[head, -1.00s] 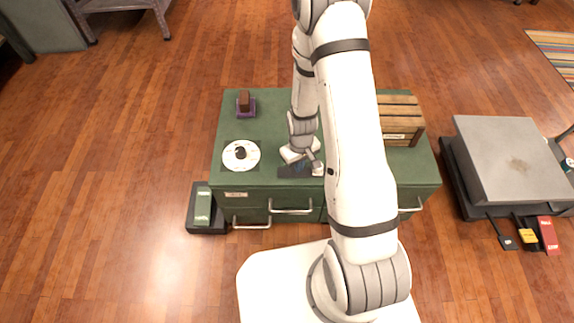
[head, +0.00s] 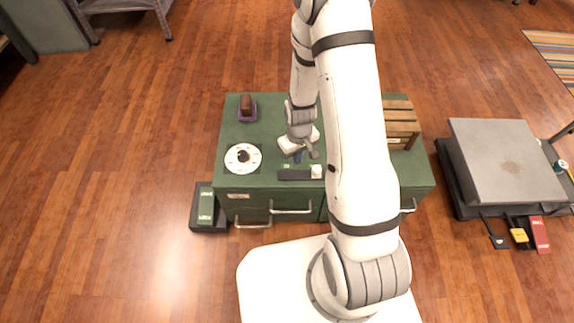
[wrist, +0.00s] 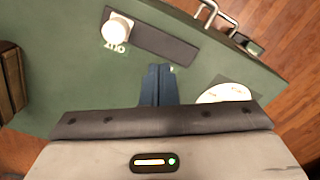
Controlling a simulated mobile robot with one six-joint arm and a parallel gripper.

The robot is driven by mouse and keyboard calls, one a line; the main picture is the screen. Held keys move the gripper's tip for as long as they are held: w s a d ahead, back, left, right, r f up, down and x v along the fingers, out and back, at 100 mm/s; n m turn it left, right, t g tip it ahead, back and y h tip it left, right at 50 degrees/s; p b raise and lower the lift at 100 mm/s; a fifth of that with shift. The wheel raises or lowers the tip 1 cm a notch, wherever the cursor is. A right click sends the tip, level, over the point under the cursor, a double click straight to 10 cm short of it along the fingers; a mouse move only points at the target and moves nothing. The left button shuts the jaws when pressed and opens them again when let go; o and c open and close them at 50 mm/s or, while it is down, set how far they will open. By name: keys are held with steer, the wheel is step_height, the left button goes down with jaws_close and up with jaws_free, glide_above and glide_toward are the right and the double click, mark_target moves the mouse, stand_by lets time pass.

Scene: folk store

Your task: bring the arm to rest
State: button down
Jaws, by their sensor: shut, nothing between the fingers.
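My gripper (head: 298,158) is above the green cabinet top (head: 268,130), behind a dark strip with a white knob. In the wrist view its blue fingers (wrist: 158,86) are together with nothing between them, clear of the objects around them. My arm crosses the middle of the head view and hides part of the cabinet top.
On the cabinet stand a white dial plate (head: 243,158), the dark strip (head: 294,174) with its white knob (head: 316,171), a brown block on a purple base (head: 247,109) and a wooden crate (head: 400,116). A grey box (head: 505,160) is at the right.

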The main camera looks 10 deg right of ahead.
steer(key=shift+r+p, duration=0.35)
steer(key=shift+r, duration=0.55)
steer(key=s+r+m+t+p, duration=0.2)
steer(key=r+p, duration=0.7)
steer(key=r, duration=2)
steer(key=s+r+m+p, duration=0.1)
steer(key=s+r+p, duration=0.3)
steer(key=r, duration=0.6)
steer(key=s+d+r+p, duration=0.1)
steer(key=s+r+p, duration=0.3)
steer(key=s+r, duration=0.5)
steer(key=shift+r+m+t, duration=0.3)
steer(key=shift+r+m, duration=0.1)
steer(key=shift+d, duration=0.1)
